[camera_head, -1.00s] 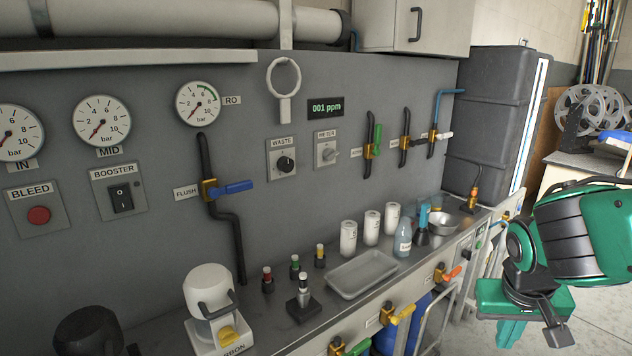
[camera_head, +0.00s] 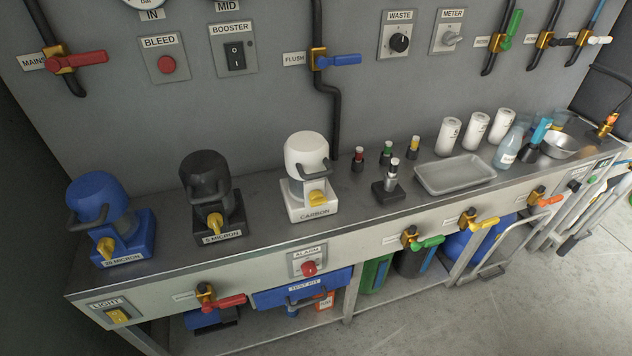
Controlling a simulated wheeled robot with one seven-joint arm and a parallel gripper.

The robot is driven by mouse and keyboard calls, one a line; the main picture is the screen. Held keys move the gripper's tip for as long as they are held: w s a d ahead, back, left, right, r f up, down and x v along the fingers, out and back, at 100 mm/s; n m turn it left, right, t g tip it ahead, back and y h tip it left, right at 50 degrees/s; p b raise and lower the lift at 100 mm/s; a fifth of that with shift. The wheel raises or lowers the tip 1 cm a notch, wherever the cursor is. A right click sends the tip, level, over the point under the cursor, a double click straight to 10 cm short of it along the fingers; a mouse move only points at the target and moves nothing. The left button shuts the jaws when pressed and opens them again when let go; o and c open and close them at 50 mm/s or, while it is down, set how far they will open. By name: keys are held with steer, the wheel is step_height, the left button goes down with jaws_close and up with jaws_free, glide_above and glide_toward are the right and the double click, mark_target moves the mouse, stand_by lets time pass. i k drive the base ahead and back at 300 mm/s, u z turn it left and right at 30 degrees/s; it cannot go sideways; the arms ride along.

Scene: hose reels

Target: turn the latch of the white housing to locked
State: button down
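The white housing (camera_head: 306,158) stands on the bench, right of a black and a blue housing. It has a rounded white cap, a grey handle and a white base labelled CARBON. Its yellow latch (camera_head: 317,198) is on the front of the base, pointing roughly sideways. From this view I cannot tell whether it is locked. My gripper is not in this view, and nothing of mine touches the housing.
The black housing (camera_head: 208,186) and blue housing (camera_head: 101,209) stand to the left with yellow latches. Small capped vials and a metal tray (camera_head: 455,174) sit to the right. A red alarm knob (camera_head: 309,268) and valve handles line the bench front. Open floor lies at lower right.

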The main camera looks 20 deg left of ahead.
mark_target(316, 196)
steer(key=z, duration=0.3)
steer(key=k, duration=1.25)
steer(key=u, duration=1)
steer(key=i, duration=0.5)
steer(key=z, duration=0.05)
